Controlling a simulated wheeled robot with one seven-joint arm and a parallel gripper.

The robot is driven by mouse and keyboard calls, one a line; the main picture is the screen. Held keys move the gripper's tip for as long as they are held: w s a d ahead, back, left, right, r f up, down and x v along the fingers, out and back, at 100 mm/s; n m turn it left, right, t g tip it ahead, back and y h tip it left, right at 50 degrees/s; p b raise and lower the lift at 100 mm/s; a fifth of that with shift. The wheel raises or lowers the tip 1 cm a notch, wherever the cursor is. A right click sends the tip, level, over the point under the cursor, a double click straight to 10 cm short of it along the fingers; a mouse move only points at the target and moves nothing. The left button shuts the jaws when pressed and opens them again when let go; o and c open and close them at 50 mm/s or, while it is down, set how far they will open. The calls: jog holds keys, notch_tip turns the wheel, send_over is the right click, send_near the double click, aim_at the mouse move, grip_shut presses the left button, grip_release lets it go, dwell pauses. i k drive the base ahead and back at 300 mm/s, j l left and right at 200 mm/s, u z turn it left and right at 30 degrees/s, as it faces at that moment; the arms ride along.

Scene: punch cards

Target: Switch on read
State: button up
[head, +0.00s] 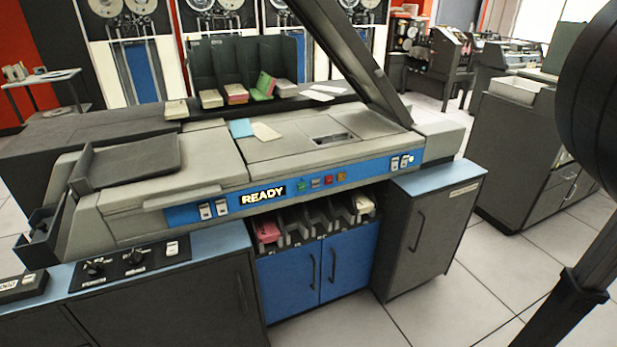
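A grey card machine (200,157) with a blue front strip (360,174) fills the middle of the head view. A lit sign (262,195) on the strip says READY. A pair of white rocker switches (213,209) sits left of the sign, and another pair (401,161) sits at the strip's right end. Small coloured buttons (328,181) lie between, among them green, red and orange. A dark panel (128,264) at lower left carries two black knobs and a white switch (172,248). Labels are too small to read, so I cannot tell which one is read. My gripper is not in view.
Blue cabinet doors (318,270) stand below card pockets (310,222). A grey cabinet (425,235) is right of them. Card stacks (265,86) lie on top, beside a raised dark lid (350,55). Tiled floor (445,305) is clear at right; another machine (530,150) stands beyond.

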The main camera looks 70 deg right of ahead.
aim_at(395, 163)
jog(key=z, duration=1.5)
